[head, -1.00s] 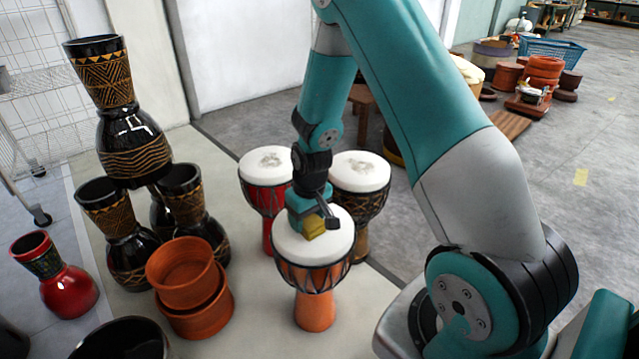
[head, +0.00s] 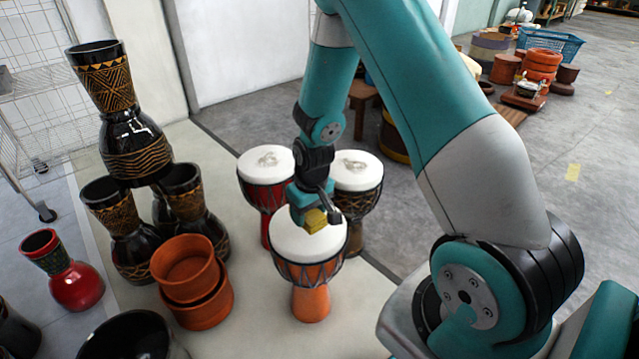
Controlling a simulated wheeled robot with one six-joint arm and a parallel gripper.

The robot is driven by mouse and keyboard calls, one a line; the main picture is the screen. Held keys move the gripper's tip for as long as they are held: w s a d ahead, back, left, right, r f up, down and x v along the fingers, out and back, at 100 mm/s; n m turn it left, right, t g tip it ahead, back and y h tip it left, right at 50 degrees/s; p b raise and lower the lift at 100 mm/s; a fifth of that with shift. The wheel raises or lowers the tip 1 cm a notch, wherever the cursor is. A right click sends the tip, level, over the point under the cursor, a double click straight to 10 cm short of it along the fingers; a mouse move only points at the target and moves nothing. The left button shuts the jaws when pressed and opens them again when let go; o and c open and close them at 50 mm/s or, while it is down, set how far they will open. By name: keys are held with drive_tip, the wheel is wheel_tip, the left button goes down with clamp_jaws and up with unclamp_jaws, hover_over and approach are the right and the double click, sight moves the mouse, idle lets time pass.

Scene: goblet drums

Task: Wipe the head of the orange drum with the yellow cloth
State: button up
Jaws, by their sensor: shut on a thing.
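The orange drum (head: 311,303) stands upright in the middle of the head view, with a round white head (head: 300,246). My gripper (head: 318,212) is over the far part of that head, shut on the folded yellow cloth (head: 315,220). The cloth appears at the head's surface, but I cannot tell for sure whether it touches. My gripper's body and arm hide part of the drum's far rim.
Close behind stand a red drum (head: 262,190) and a dark brown drum (head: 356,198), both white-headed. Black carved drums (head: 135,150) are stacked at left, near orange clay pots (head: 190,285) and a red vase-shaped drum (head: 75,287).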

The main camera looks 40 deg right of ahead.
drive_tip(key=shift+r+p, duration=1.65)
drive_tip(key=shift+r, duration=0.4)
